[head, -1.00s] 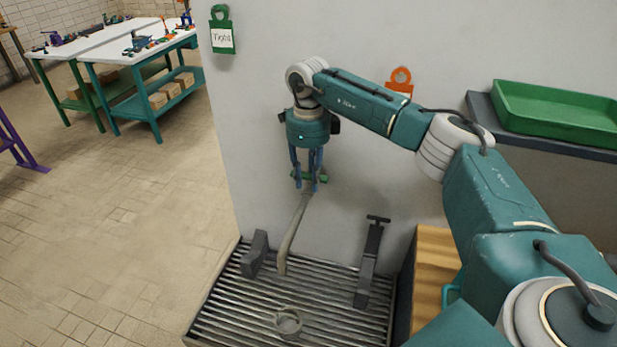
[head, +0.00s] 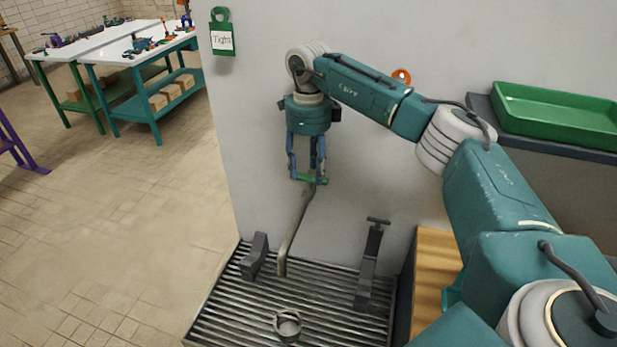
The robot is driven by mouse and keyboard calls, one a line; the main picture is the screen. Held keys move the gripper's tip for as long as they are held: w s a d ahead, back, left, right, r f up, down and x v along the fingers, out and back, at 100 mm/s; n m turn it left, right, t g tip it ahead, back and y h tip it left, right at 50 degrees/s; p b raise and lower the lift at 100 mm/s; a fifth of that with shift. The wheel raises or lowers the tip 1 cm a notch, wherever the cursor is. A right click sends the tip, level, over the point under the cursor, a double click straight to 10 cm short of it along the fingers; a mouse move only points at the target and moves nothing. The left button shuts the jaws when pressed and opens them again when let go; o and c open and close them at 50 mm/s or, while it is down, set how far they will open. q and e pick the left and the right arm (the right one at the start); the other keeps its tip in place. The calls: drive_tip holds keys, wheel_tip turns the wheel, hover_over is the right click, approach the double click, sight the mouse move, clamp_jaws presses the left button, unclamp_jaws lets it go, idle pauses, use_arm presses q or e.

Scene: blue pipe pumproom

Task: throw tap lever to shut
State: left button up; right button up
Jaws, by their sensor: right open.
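The fingers hide parts of the lever and the valve top. My left gripper is not in view.
A grating (head: 240,310) with a small ring-shaped cup (head: 288,325) lies below. Dark brackets stand left (head: 255,256) and right (head: 370,265) of the pipe. A green tray (head: 555,115) sits on a shelf at right. A green "Tight" tag (head: 222,40) hangs on the wall. Open floor lies left.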

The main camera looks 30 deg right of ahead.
sight(308, 178)
wheel_tip(308, 178, up, 8)
drive_tip(key=shift+r, duration=0.2)
drive_tip(key=shift+f, duration=0.1)
idle(0.5)
